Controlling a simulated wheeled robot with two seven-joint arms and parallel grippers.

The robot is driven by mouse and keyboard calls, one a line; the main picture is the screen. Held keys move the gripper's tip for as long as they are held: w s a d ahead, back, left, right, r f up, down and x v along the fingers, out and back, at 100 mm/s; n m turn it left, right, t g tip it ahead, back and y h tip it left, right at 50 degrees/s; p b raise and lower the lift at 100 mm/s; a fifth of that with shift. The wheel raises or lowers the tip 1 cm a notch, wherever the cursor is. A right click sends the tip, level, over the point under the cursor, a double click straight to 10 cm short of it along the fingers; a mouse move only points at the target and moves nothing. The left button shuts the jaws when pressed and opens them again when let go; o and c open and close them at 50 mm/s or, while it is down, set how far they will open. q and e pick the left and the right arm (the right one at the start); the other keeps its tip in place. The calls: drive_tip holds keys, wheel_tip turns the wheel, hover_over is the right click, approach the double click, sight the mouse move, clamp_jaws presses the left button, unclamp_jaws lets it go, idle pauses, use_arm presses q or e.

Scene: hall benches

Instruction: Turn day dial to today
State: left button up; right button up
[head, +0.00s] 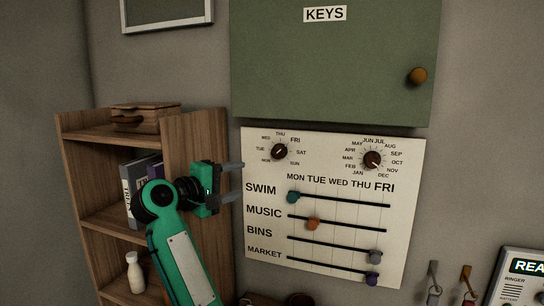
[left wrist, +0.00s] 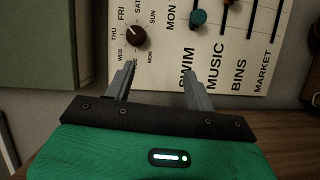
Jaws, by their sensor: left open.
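The day dial (head: 279,152) is a small dark brown knob at the upper left of a cream wall board (head: 330,272), ringed by day names. It also shows in the left wrist view (left wrist: 135,35), where its pale mark seems to point near FRI; the exact setting is hard to tell. My left gripper (head: 240,181) is open and empty, at the board's left edge, below and left of the dial and apart from it. In the left wrist view its two fingers (left wrist: 158,70) are spread, with the dial beyond them. My right gripper is not in view.
A month dial (head: 372,159) sits right of the day dial. Below are slider rows with a teal knob (head: 293,197) and an orange knob (head: 313,224). A green KEYS cabinet (head: 335,65) hangs close above. A wooden shelf (head: 190,125) stands left, behind my arm.

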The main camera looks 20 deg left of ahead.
use_arm(q)
wheel_tip(320, 180, up, 4)
drive_tip(key=f, duration=0.1)
drive_tip(key=p, duration=0.5)
approach(275, 153)
drive_tip(key=shift+t+h, duration=0.3)
drive_tip(key=shift+h, duration=0.1)
drive_tip(key=x, duration=0.7)
drive_tip(key=shift+w+d+f, duration=0.1)
drive_tip(key=shift+w+f, duration=0.15)
drive_tip(key=shift+w, duration=0.1)
drive_tip(key=shift+w+d+f, duration=0.1)
drive_tip(key=shift+w+d, duration=0.1)
drive_tip(key=shift+w, duration=0.2)
drive_tip(key=c, duration=0.9)
